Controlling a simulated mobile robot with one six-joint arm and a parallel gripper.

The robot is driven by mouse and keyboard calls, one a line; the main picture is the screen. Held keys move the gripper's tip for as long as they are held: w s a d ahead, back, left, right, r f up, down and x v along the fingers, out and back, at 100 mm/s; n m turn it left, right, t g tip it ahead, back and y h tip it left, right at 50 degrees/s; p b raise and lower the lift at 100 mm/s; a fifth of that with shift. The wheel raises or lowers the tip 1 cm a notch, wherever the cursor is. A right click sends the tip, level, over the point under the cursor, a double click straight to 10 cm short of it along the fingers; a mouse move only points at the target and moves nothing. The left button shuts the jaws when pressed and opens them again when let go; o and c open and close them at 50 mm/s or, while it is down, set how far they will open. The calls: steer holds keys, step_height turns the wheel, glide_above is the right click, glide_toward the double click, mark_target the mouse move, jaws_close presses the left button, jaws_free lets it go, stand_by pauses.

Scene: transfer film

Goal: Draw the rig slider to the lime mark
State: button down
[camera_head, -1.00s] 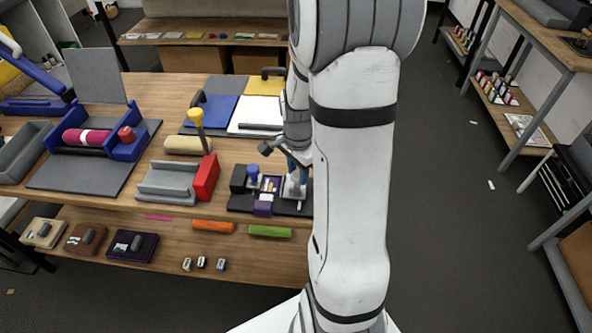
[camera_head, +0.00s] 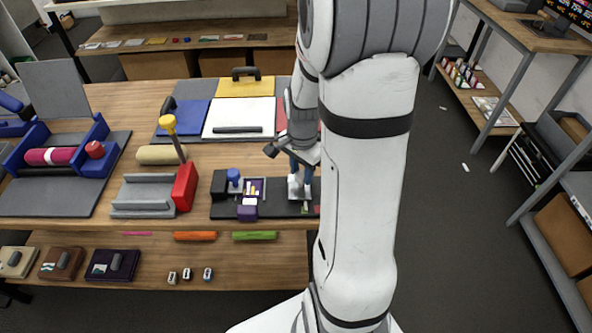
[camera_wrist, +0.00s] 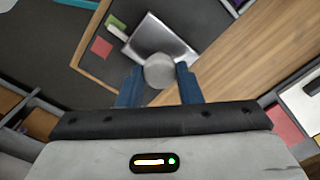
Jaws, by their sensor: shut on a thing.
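The rig is a dark base plate (camera_head: 270,211) on the table, with a silver slider (camera_head: 294,194) near its right end. In the wrist view the slider (camera_wrist: 158,40) is a shiny plate with a round grey knob (camera_wrist: 159,71). My gripper (camera_wrist: 159,74) is shut on this knob, one blue finger on each side; it also shows in the head view (camera_head: 301,172). A white tab (camera_wrist: 118,33) at the slider's edge lies close beside the lime mark (camera_wrist: 117,21). A red mark (camera_wrist: 101,47) lies nearby. My arm hides the rig's right end in the head view.
On the rig's left stand a black block (camera_head: 219,185), a blue knob (camera_head: 234,175) and a purple block (camera_head: 247,212). A red block (camera_head: 185,186) with a grey tray stands further left. Coloured folders (camera_head: 239,118) lie behind.

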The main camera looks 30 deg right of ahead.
mark_target(300, 174)
steer(key=shift+w+r, duration=0.15)
steer(key=shift+w, duration=0.1)
steer(key=c, duration=1)
jaws_free()
steer(key=shift+a, duration=0.1)
step_height(300, 174, up, 8)
steer(key=shift+f+b, duration=0.2)
steer(key=shift+b, duration=0.15)
steer(key=shift+s+a, duration=0.1)
